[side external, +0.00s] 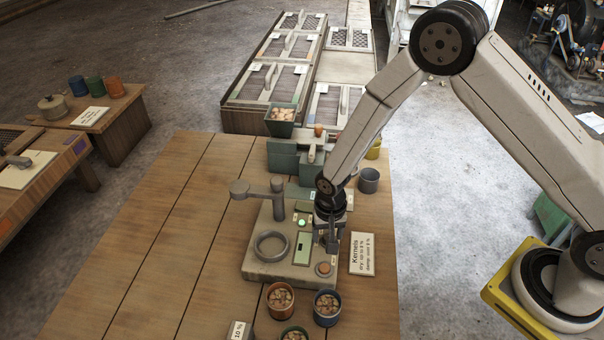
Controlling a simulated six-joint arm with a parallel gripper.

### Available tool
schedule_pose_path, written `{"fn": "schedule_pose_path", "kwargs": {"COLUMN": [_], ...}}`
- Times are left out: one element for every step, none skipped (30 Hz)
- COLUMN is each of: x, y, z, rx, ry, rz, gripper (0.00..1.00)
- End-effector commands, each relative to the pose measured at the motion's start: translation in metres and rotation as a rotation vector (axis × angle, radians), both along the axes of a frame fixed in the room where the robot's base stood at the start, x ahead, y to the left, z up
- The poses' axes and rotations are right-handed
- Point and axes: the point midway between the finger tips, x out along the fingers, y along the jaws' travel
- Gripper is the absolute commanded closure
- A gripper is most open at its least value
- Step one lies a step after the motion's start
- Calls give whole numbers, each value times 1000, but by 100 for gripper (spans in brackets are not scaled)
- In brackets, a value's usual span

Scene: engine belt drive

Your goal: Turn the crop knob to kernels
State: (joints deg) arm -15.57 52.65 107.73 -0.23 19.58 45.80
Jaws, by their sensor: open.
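My gripper (331,246) points down over the right side of the box, near small white labels. The crop knob cannot be made out; it may be behind my gripper. The gap between the fingers is too small to see clearly, and I see nothing held. The knob's setting cannot be read.
A card reading "Kernels" (362,254) lies right of the box. A grey post with a swing arm (256,190) stands behind the ring. Cups of kernels (280,298) (327,307) stand in front. A green device with a hopper (284,124) and a grey cup (369,180) are behind. The table's left is clear.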

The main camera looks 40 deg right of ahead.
Motion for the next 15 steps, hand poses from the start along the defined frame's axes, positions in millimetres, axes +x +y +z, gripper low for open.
{"fn": "schedule_pose_path", "kwargs": {"x": [0,0,0,0,0,0,0,0,0,0,0,0,0,0,0], "y": [0,0,0,0,0,0,0,0,0,0,0,0,0,0,0], "z": [-3,-5,-6,-7,-8,-9,-9,-9,-9,-9,-9,-9,-9,-9,-9], "rx": [0,0,-1,-1,-1,-1,0,0,0,0,0,0,0,0,0], "ry": [0,0,0,0,0,0,0,0,0,0,0,0,0,0,0], "rz": [0,0,0,0,0,0,0,0,0,0,0,0,0,0,0], "gripper": [31,31,31,31,31,31,31,31,31,31,31,31,31,31,37]}}
